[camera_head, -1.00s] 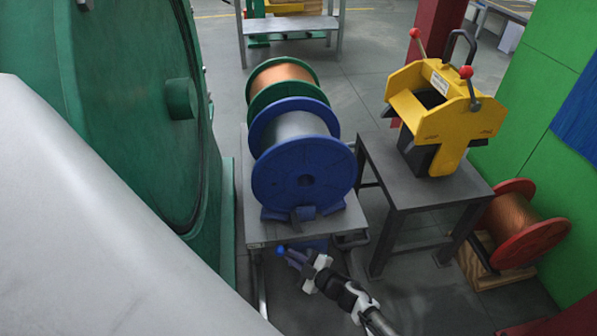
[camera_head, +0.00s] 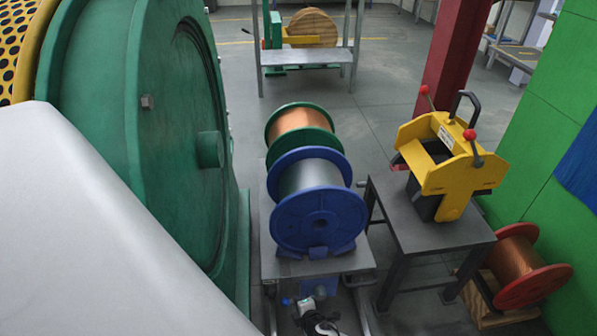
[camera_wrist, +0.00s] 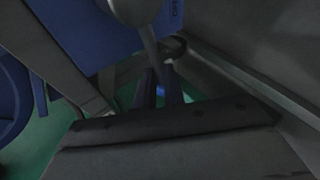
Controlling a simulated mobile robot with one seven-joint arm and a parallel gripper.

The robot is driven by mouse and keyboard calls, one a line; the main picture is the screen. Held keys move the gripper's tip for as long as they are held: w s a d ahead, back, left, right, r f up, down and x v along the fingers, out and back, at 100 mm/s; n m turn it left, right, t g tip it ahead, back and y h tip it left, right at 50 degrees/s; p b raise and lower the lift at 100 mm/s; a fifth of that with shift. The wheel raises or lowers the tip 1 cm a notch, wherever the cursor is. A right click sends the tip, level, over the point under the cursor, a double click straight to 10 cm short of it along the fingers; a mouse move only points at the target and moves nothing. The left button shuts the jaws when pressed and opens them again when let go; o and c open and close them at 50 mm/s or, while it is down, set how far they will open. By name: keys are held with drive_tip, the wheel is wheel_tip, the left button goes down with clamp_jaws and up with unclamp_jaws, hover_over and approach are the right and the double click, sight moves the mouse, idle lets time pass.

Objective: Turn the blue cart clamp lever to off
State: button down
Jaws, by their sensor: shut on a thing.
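The clamp lever's blue knob (camera_head: 286,301) shows at the front of the cart (camera_head: 283,268), just left of my gripper (camera_head: 297,304). In the head view, much of my gripper is at the lower edge.
The cart carries a blue spool (camera_head: 320,220) and a green-flanged copper spool (camera_head: 300,127). A green machine (camera_head: 165,170) stands close on the left. A grey table (camera_head: 425,235) with a yellow device (camera_head: 450,165) is to the right, with a red copper spool (camera_head: 520,265) beyond. Floor shows between cart and table.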

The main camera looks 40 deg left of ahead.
drive_tip(key=shift+f+n+h, duration=0.3)
drive_tip(key=shift+f, duration=0.15)
drive_tip(key=shift+t, duration=0.3)
drive_tip(key=c, duration=1.5)
unclamp_jaws()
drive_tip(key=shift+p, duration=0.3)
drive_tip(key=p+v, duration=0.3)
drive_tip(key=v, duration=1)
drive_tip(key=shift+s+d+r, duration=0.1)
drive_tip(key=shift+d+r, duration=0.1)
drive_tip(key=shift+d, duration=0.1)
